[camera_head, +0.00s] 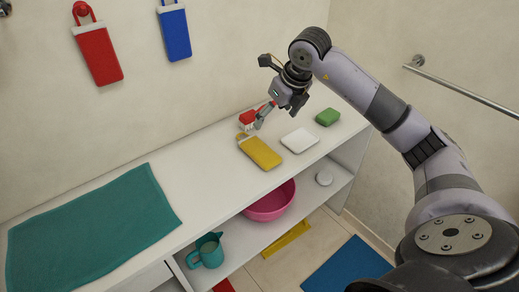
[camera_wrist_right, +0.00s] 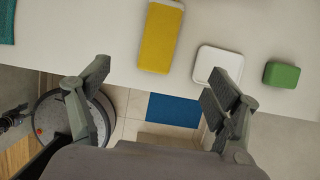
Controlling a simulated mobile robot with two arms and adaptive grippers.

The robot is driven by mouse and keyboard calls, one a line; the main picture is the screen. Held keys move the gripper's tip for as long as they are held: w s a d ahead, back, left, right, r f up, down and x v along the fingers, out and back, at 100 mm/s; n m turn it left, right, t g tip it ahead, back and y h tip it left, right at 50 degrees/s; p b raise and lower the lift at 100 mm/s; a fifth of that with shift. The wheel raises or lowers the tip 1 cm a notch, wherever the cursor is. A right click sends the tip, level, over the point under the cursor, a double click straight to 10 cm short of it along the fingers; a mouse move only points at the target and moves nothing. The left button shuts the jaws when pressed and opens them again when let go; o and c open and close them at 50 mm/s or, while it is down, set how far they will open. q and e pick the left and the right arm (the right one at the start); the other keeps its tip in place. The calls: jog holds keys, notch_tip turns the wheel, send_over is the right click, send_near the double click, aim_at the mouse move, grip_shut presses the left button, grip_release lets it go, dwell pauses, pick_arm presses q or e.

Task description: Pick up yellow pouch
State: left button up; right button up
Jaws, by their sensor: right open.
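The yellow pouch (camera_head: 261,153) lies flat on the white counter, with a pale band at its upper left end. It also shows in the right wrist view (camera_wrist_right: 161,38), upright in the picture at the top centre. My right gripper (camera_head: 281,107) is open and empty. In the head view it appears above and behind the pouch, apart from it. In the wrist view its two fingers (camera_wrist_right: 157,86) are spread wide, with the pouch beyond the tips and between their lines. My left gripper is not in view.
A white block (camera_head: 299,140) and a green block (camera_head: 327,117) lie right of the pouch. A red and white item (camera_head: 247,120) is partly hidden near my fingers. A teal cloth (camera_head: 92,232) covers the left counter. A pink bowl (camera_head: 270,204) and teal jug (camera_head: 207,251) stand below.

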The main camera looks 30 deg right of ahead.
jog(key=p, duration=0.1)
send_over(259, 149)
jog(key=s, duration=0.2)
notch_tip(259, 149, down, 11)
jog(key=shift+s+d+f, duration=0.1)
jog(key=shift+s+d, duration=0.05)
jog(key=p+x, duration=0.1)
jog(key=x, duration=0.4)
jog(key=shift+s+f, duration=0.1)
jog(key=shift+f, duration=0.05)
jog(key=c, duration=1.2)
